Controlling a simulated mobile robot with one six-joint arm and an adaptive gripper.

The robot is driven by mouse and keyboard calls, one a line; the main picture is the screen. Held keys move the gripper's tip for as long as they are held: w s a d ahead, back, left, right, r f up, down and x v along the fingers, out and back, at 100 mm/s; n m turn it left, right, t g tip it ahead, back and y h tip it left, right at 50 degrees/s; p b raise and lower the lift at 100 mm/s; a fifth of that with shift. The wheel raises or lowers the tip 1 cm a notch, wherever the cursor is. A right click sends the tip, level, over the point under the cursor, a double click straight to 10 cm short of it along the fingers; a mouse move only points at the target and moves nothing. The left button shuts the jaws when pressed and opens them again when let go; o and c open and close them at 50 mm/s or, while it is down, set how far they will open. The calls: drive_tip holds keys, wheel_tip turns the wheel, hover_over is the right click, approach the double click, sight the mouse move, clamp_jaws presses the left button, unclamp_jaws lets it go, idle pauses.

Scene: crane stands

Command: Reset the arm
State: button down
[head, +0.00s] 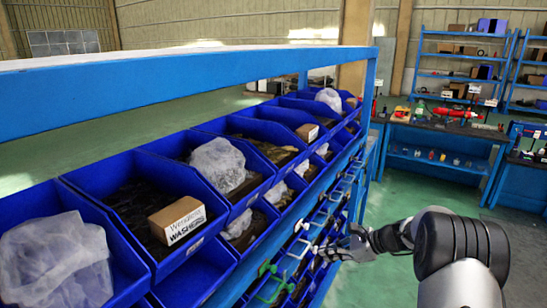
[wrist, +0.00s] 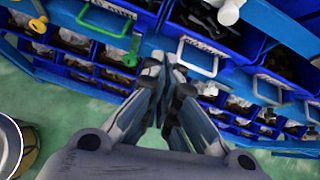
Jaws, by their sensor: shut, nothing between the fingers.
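My gripper (head: 343,250) is at the right of the head view, in front of the blue rack's lower rows of bins and their handles. In the wrist view my gripper (wrist: 172,62) points at the rack with its two fingers together and nothing between them. A white handle (wrist: 197,57) shows just beyond the fingertips in the wrist view. I cannot tell whether the fingertips touch it.
The blue rack (head: 200,66) fills the left, with blue bins holding plastic bags and a washers box (head: 177,220). Green handles (head: 271,283) stick out low on the rack. A workbench (head: 440,127) stands at the back right. Green floor lies open between.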

drive_tip(key=s+a+r+n+g+h, duration=0.1)
drive_tip(key=s+a+r+n, duration=0.25)
drive_tip(key=s+r, duration=0.25)
drive_tip(key=s+a+r+n+g+h, duration=0.1)
drive_tip(key=s+a+r+n+h, duration=0.1)
drive_tip(key=s+r+n, duration=0.4)
drive_tip(key=s+a+r+n+h, duration=0.1)
drive_tip(key=s+a+r+n, duration=0.15)
drive_tip(key=s+r, duration=0.35)
drive_tip(key=s+d+n+t+h, duration=0.1)
drive_tip(key=s+n+h, duration=0.4)
drive_tip(key=s, duration=1.9)
drive_tip(key=d+f+n, duration=0.1)
drive_tip(key=n, duration=0.4)
drive_tip(key=shift+n, duration=0.4)
drive_tip(key=c, duration=2.3)
unclamp_jaws()
drive_tip(key=shift+r, duration=0.1)
